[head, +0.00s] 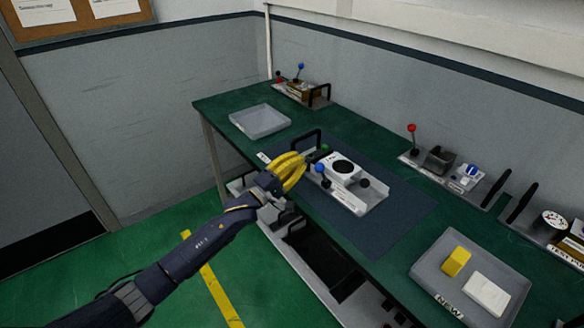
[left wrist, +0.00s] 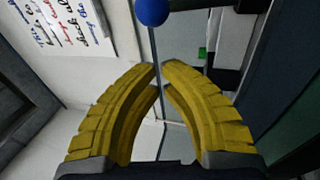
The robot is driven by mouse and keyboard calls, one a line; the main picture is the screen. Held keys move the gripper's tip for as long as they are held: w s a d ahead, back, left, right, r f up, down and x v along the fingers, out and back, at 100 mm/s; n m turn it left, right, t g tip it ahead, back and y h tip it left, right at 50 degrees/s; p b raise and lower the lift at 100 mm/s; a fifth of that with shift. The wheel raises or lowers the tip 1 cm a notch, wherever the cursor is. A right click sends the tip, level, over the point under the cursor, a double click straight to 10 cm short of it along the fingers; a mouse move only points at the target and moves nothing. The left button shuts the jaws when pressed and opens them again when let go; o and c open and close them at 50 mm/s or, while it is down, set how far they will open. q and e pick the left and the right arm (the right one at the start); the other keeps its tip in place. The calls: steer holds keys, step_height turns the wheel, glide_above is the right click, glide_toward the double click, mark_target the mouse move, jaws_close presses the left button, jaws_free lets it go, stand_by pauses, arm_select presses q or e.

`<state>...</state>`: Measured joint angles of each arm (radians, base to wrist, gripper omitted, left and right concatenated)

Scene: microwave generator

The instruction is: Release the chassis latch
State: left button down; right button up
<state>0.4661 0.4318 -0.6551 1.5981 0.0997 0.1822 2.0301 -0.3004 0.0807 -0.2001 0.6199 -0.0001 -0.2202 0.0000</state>
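The chassis (head: 372,197) is a white unit with a dark round opening on top, on the dark mat of the bench. A blue ball knob (head: 319,168) stands at its left end; I cannot tell for certain that it is the latch lever. My left gripper (head: 303,160), with yellow fingers, is just left of the blue knob. In the left wrist view the fingertips (left wrist: 160,68) nearly meet with nothing between them. The blue knob (left wrist: 152,11) is beyond the tips there, apart from them, with a dark rod running right. My right gripper is not in view.
A black handle (head: 305,138) rises behind my left gripper. A dark ball (head: 364,183) and a green piece (head: 325,148) are by the chassis. An empty grey tray (head: 283,131) is at back left. A tray labelled NEW (head: 435,285) holds yellow and white blocks at right.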

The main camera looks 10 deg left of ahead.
mark_target(322, 174)
arm_select(q)
steer(key=x, duration=0.5)
steer(key=shift+s+d+f, duration=0.1)
steer(key=shift+s+d, duration=0.05)
steer(key=shift+s, duration=0.45)
steer(key=shift+s+d+f, duration=0.1)
steer(key=shift+s+d, duration=0.1)
steer(key=shift+s, duration=0.45)
steer(key=shift+s+d+f, duration=0.1)
steer(key=shift+s+d, duration=0.05)
steer(key=shift+s, duration=0.45)
steer(key=shift+s+a+f+t+h, duration=0.1)
steer(key=shift+s+f+t+h, duration=0.15)
steer(key=shift+s, duration=0.35)
